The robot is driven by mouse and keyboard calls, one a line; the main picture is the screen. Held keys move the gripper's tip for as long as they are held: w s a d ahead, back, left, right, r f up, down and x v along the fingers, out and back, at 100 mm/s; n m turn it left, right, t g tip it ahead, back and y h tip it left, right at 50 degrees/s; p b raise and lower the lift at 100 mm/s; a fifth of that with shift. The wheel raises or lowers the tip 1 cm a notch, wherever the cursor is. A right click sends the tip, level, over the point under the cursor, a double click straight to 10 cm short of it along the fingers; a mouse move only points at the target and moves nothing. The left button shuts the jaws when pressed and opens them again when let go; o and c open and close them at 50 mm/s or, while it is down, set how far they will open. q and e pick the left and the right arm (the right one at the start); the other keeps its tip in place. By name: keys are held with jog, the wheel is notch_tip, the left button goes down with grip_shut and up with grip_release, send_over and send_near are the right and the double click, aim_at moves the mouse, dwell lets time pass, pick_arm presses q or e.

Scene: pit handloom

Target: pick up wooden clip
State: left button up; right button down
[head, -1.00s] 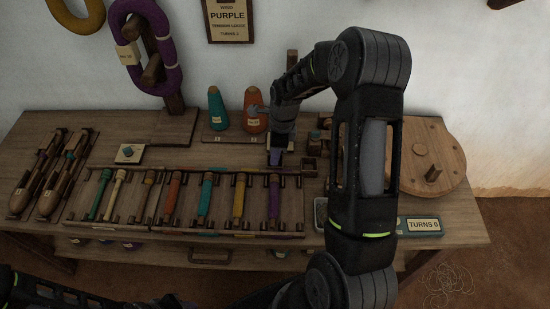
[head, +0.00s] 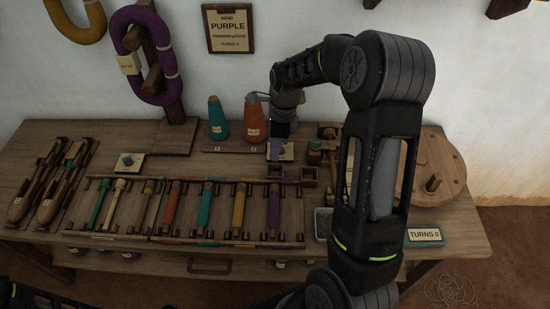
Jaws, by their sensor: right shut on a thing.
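My right gripper (head: 274,151) reaches over the back middle of the table, just above a small pale plate (head: 288,152) right of the orange cone. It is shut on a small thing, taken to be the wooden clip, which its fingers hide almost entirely. I cannot tell whether the clip touches the plate. My left gripper is out of view.
A teal cone (head: 217,118) and an orange cone (head: 253,120) stand close left of the gripper. A rack (head: 188,236) of coloured bobbins lies in front. Small wooden boxes (head: 308,176) sit to the right, near a round wooden disc (head: 449,172).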

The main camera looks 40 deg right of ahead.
jog(key=shift+r, duration=1.3)
